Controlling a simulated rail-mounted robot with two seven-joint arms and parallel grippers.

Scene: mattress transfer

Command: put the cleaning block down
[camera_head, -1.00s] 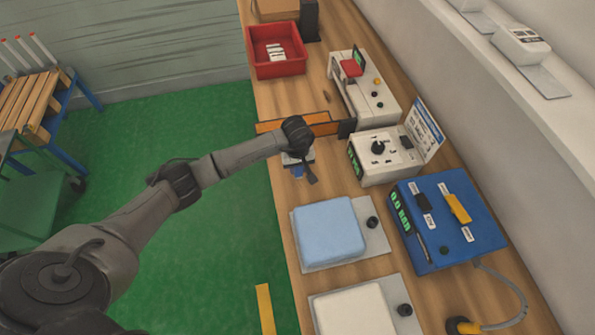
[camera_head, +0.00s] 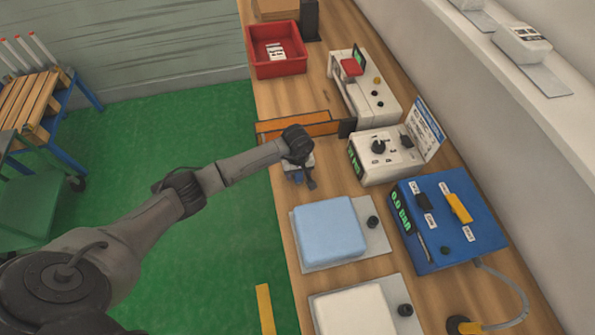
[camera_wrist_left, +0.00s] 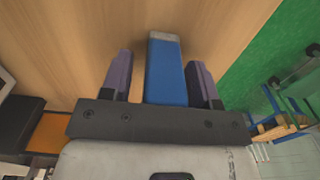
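The cleaning block (camera_wrist_left: 167,77) is blue with a grey end, and in the left wrist view it lies between the two fingers of my left gripper (camera_wrist_left: 162,82). Bare wood shows between the left finger and the block; the right finger is close beside it, and I cannot tell if it touches. The fingers stand wider than the block. In the head view my left gripper (camera_head: 298,172) is over the bench, near its left edge, with a bit of blue showing beneath it. Whether the block rests fully on the wood is hard to tell. My right gripper is out of view.
The wooden bench (camera_head: 291,97) holds a red bin (camera_head: 262,69), an orange-edged frame (camera_head: 285,127) just behind the gripper, a white control box (camera_head: 374,173), a light blue pad (camera_head: 329,229), a white pad (camera_head: 354,310) and a blue gauge box (camera_head: 434,240).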

